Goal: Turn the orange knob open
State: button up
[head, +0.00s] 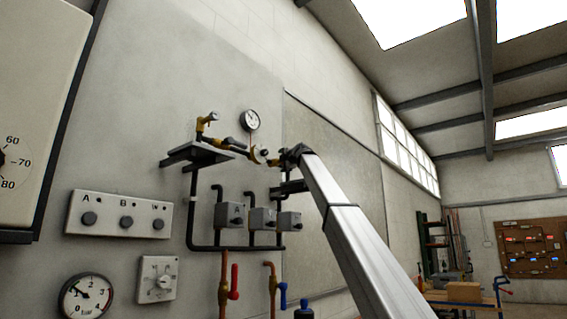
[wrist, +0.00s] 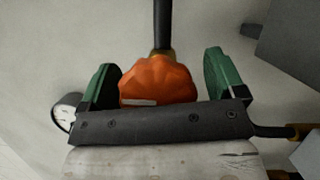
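The orange knob (wrist: 160,82) is lobed, with a pale bar mark on its lower left face. It sits at the end of a dark pipe with a brass collar in the wrist view. My gripper (wrist: 159,66) has its two green fingers on either side of the knob. A narrow gap shows on the right; the left finger looks very close to the knob, and I cannot tell if it touches. In the head view my gripper (head: 291,155) is at the wall pipework, and I cannot make out the knob there.
A pressure gauge (head: 250,121) and a brass valve (head: 205,123) stand left of my gripper. Grey boxes (head: 262,219) on dark pipes are below it. A red lever (head: 234,281) and a blue lever (head: 283,295) hang lower. The room to the right is open.

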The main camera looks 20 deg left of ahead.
jog(key=v, duration=1)
jog(key=shift+s+d, duration=0.25)
jog(key=shift+d, duration=0.05)
dwell(0.4)
